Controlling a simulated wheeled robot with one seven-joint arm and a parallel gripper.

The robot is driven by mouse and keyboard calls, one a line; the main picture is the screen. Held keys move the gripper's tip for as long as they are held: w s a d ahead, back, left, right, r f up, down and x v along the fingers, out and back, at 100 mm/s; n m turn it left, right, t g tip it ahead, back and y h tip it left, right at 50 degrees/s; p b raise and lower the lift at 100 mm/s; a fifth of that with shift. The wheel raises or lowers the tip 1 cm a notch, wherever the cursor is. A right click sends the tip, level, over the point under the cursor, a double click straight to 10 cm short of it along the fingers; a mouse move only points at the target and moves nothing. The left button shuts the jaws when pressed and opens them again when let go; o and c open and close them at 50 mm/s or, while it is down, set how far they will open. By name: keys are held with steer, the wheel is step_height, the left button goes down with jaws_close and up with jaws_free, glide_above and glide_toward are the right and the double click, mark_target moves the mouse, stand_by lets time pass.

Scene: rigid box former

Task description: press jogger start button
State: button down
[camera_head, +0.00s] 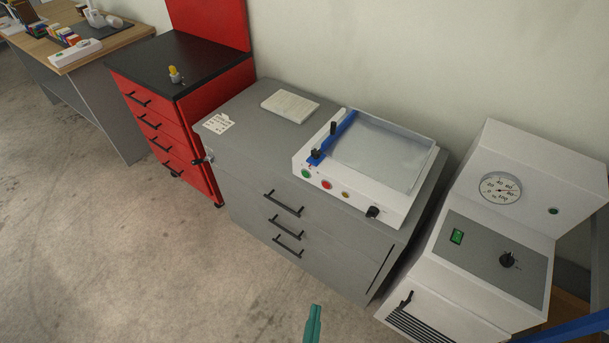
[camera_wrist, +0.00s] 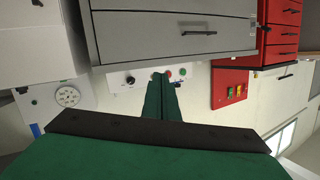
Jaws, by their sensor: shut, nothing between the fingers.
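The jogger (camera_head: 400,208) is a white machine with a tilted grey tray and a blue side bar, on top of a grey cabinet. Its front panel carries a green button (camera_head: 306,173) at the left, a red button (camera_head: 327,184), a small yellow button (camera_head: 345,194) and a black knob (camera_head: 373,211). My gripper (camera_head: 313,308) shows as a teal tip low in the head view, in front of the cabinet and apart from the panel. In the wrist view, turned upside down, my gripper (camera_wrist: 160,76) is shut and empty, its tips overlapping part of the panel; the green button (camera_wrist: 183,72) shows right of them.
The grey drawer cabinet (camera_head: 240,160) holds a paper stack (camera_head: 290,106) and a label card (camera_head: 218,123). A white machine with a gauge (camera_head: 500,188) stands at right, a red drawer cabinet (camera_head: 190,120) at left. The floor in front is clear.

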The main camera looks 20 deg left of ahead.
mark_target(305, 174)
steer(key=w+a+r+y, duration=0.1)
steer(key=w+a+y, duration=0.1)
steer(key=w+a, duration=0.3)
steer(key=w+a+r+y, duration=0.1)
steer(key=w+a, duration=0.5)
steer(key=w, duration=0.7)
steer(key=w+a+r+y, duration=0.2)
steer(key=w+a, duration=0.3)
steer(key=w, duration=0.5)
steer(key=shift+a+g+y, duration=0.3)
steer(key=shift+a+g, duration=0.05)
steer(key=shift+g, duration=0.05)
steer(key=shift+r, duration=0.1)
steer(key=shift+w+d, duration=0.5)
steer(key=shift+w, duration=0.85)
steer(key=shift+w+d, duration=0.55)
steer(key=shift+w, duration=0.8)
steer(key=shift+w+d, duration=0.5)
steer(key=shift+w, duration=0.85)
steer(key=shift+w, duration=0.15)
steer(key=shift+w+d, duration=0.15)
steer(key=shift+w, duration=0.15)
